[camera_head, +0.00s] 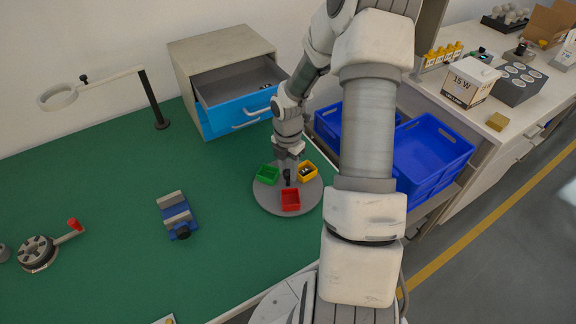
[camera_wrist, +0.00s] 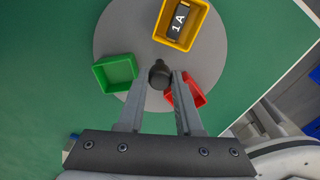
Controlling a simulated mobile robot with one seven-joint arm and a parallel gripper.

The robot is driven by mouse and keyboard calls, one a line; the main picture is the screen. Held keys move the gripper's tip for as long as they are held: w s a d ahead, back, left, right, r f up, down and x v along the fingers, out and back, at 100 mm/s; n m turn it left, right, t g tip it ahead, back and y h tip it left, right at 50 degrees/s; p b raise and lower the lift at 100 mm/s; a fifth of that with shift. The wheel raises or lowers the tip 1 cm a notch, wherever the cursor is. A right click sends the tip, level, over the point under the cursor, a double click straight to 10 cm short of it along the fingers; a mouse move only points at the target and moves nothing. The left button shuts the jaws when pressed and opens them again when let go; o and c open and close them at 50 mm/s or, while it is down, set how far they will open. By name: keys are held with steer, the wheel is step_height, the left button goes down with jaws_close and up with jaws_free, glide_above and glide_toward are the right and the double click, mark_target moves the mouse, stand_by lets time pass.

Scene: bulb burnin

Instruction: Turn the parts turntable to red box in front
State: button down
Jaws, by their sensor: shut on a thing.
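The grey round parts turntable (camera_head: 268,198) lies on the green bench top; its disc also shows in the wrist view (camera_wrist: 118,40). It carries a red box (camera_head: 290,200) on the side nearest me, a green box (camera_head: 267,175) at left and a yellow box (camera_head: 308,173) at back right. The yellow box (camera_wrist: 188,38) holds a dark part marked "1A". The red box (camera_wrist: 190,92) is partly hidden by a finger; the green box (camera_wrist: 117,73) looks empty. My gripper (camera_wrist: 159,80) is shut on the dark central knob (camera_wrist: 160,72).
An open blue-fronted drawer unit (camera_head: 240,108) stands behind the turntable. Blue bins (camera_head: 432,150) are at right, beyond the bench edge. A blue and grey vise-like device (camera_head: 177,214), a red-handled crank wheel (camera_head: 40,252) and a lamp (camera_head: 155,105) are at left. Green surface between is clear.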

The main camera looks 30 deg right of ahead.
mark_target(288, 172)
steer(key=shift+r+n+p, duration=0.15)
steer(key=shift+n+p, duration=1.7)
steer(key=shift+n, duration=0.15)
steer(key=shift+n+p, duration=0.4)
steer(key=shift+n, duration=0.1)
steer(key=c, duration=0.6)
jaws_free()
step_height(288, 172, up, 17)
steer(key=shift+r+p, duration=0.1)
steer(key=shift+p, duration=0.95)
